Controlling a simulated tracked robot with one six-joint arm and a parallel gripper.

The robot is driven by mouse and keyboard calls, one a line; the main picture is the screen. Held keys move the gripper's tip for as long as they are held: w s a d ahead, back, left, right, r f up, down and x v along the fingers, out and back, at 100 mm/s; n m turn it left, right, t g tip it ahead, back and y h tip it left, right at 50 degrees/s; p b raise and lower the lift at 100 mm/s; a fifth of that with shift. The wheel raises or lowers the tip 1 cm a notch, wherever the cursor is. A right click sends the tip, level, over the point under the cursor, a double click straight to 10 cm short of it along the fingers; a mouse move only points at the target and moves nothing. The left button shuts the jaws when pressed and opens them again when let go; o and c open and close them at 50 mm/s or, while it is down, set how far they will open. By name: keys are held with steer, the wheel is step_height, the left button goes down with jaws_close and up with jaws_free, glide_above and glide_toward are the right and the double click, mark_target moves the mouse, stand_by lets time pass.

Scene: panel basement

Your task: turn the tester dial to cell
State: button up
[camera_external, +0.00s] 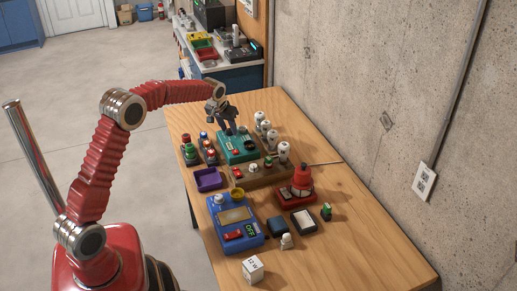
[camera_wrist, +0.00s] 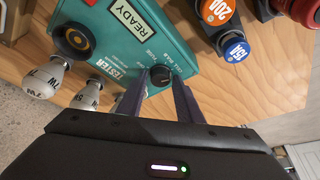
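The teal tester (camera_external: 237,150) lies on the wooden table; in the wrist view its box (camera_wrist: 118,47) carries a READY label and TESTER lettering. Its black dial (camera_wrist: 160,76) sits near the box edge, with small lettering beside it that is too blurred to read fully. The dial's pointer setting cannot be told. My gripper (camera_wrist: 160,82) has its dark fingers apart, one on each side of the dial; whether they touch it is unclear. In the external view my gripper (camera_external: 230,128) reaches down over the far part of the tester and hides the dial.
White bulbs (camera_external: 284,151) stand right of the tester. Orange and blue fuses (camera_wrist: 233,48) lie close by in the wrist view. A purple tray (camera_external: 208,180), blue meter (camera_external: 236,222) and red lamp-like device (camera_external: 301,182) stand nearer. The front right table is clear.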

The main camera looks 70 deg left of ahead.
steer(key=shift+w+d+n+g+y, duration=0.1)
steer(key=shift+n+g+y, duration=0.35)
steer(key=shift+n, duration=1.15)
steer(key=v, duration=1.4)
steer(key=s+d+f+m+h, duration=0.1)
steer(key=s+d+f+m, duration=0.15)
steer(key=f, duration=0.25)
steer(key=s+d+m, duration=0.2)
steer(key=s+d, duration=0.3)
steer(key=d, duration=0.4)
steer(key=s+d+r+m+h, duration=0.1)
steer(key=s+d+m, duration=0.1)
steer(key=s+d, duration=0.4)
steer(key=shift+d, duration=1.65)
steer(key=shift+s+r, duration=0.15)
steer(key=s+d+r+m+t+h, duration=0.2)
steer(key=s+d+m, duration=0.3)
steer(key=s+d, duration=1.1)
steer(key=shift+d+r+t, duration=0.2)
steer(key=shift+d+t, duration=0.45)
steer(key=shift+d, duration=0.5)
